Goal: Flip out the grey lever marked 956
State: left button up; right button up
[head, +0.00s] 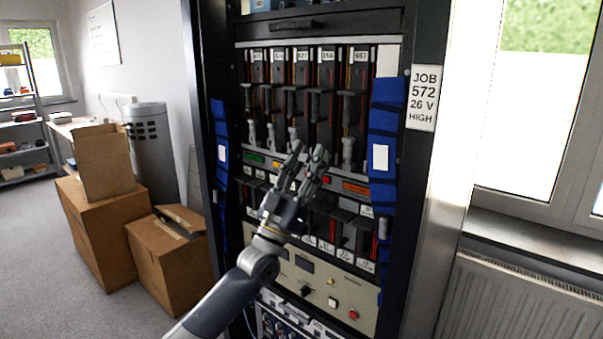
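The label reading 956 (327,56) is at the top of a dark module slot, fourth from the left in the upper row of the rack. A dark grey T-shaped part (319,104) shows partway down that slot. Small light grey levers stand at the foot of the neighbouring slots; the lever at the foot of the 956 slot is mostly hidden behind my gripper's fingers. My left gripper (308,150) is open in front of the foot of the upper row, fingers pointing up. I cannot tell whether it touches anything. My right gripper is not in view.
The rack's dark side posts (420,170) and blue straps (384,125) flank the slots. A lower row of modules and a beige control panel (310,285) lie below. Cardboard boxes (105,230) stand on the floor at left; a radiator (515,300) is at right.

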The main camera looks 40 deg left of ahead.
pick_arm(q)
jog(key=v, duration=1.1)
jog(key=shift+s+f, duration=0.2)
jog(key=shift+s, duration=0.05)
jog(key=shift+a, duration=0.1)
notch_tip(320, 180, down, 40)
jog(key=w+g+y, duration=0.3)
jog(key=g, duration=0.8)
jog(key=s+d+f+g, duration=0.25)
jog(key=s+f, duration=0.35)
jog(key=f, duration=0.5)
jog(key=s+d+f+g, duration=0.1)
jog(key=s+f+g, duration=0.3)
jog(key=s+f, duration=0.55)
jog(key=s+d+f+g, duration=0.3)
jog(key=s+f, duration=0.4)
jog(key=s, duration=0.3)
jog(key=s+d+f+m+g, duration=0.1)
jog(key=s+d+f+g, duration=0.2)
jog(key=s+f, duration=0.4)
jog(key=s+d+f+g+h, duration=0.1)
jog(key=s+d+f+g, duration=0.2)
jog(key=s, duration=1.2)
notch_tip(320, 180, down, 4)
jog(key=shift+d+f+m, duration=0.1)
jog(key=shift+d+m, duration=0.2)
jog(key=shift+d, duration=0.9)
